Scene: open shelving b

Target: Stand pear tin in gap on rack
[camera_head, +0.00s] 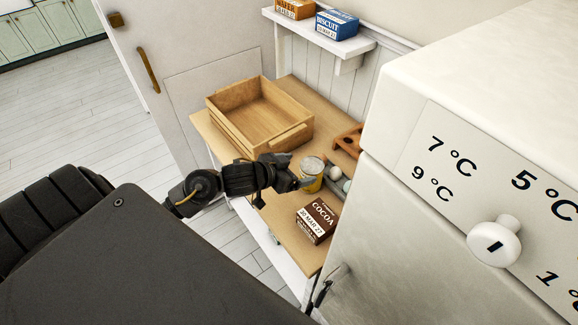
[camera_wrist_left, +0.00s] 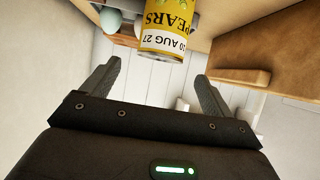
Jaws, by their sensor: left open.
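The pear tin (camera_head: 311,168), yellow with a pale lid, stands on the wooden worktop among other goods. In the left wrist view the tin (camera_wrist_left: 166,28) appears inverted, with "PEARS" and "10 AUG 27" on its label. My left gripper (camera_head: 306,182) is open beside the tin; its fingers (camera_wrist_left: 157,75) are apart, with the tin ahead between them and not gripped. A white wall shelf (camera_head: 350,52) carries a blue biscuit box (camera_head: 337,25) and an orange wafer box (camera_head: 295,8). I cannot tell which piece is the rack. My right gripper is not in view.
A wooden crate (camera_head: 221,104) stands on the worktop behind my arm. A cocoa box (camera_head: 316,221) stands nearer, with pale eggs (camera_head: 335,173) beside the tin. A brown holed wooden holder (camera_head: 348,140) is behind. A large white appliance (camera_head: 470,90) closes off the right.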

